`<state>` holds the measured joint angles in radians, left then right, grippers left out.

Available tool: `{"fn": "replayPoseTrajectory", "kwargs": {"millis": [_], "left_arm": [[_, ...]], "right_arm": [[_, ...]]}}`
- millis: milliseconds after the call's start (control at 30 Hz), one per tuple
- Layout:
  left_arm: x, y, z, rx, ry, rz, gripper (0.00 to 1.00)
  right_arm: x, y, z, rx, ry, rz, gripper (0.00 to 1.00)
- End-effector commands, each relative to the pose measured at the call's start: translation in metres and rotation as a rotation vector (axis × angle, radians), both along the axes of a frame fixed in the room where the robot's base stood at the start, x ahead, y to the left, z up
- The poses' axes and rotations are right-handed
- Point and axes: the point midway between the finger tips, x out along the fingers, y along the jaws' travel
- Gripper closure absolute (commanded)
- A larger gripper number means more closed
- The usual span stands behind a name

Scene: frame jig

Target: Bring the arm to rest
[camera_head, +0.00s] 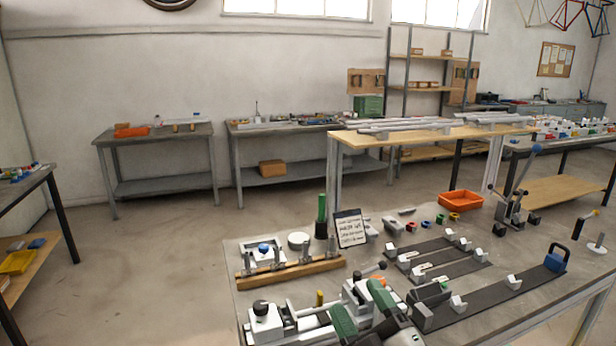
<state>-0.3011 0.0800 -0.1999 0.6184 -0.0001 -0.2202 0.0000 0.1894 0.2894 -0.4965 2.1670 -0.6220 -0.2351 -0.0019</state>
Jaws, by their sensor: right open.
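My right gripper (362,310) shows at the bottom edge, with two green fingers standing apart and nothing seen between them. It is over the near edge of the grey jig table (250,290), in front of a white clamp fixture (268,322). Whether it touches the fixture I cannot tell. The fingers and the dark arm behind them hide part of that fixture. My left gripper is not in view.
Dark rails with white blocks (490,300) lie right of the gripper. A wooden bar with metal pins (290,268), a small sign (350,228) and an orange tray (460,201) stand farther back. A lever clamp (512,205) rises at the right. Open floor (160,270) lies left.

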Motion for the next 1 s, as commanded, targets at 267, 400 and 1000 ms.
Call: {"fn": "replayPoseTrajectory", "kwargs": {"millis": [267,400,1000], "left_arm": [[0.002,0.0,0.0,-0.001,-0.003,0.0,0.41],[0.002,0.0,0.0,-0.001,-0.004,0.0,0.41],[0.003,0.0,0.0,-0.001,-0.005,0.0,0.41]], "right_arm": [[-0.055,-0.095,-0.169,0.31,0.915,-0.388,0.35],[-0.107,-0.114,-0.221,0.363,1.231,-0.493,0.35],[-0.222,-0.129,-0.332,0.385,1.838,-0.66,0.35]]}}
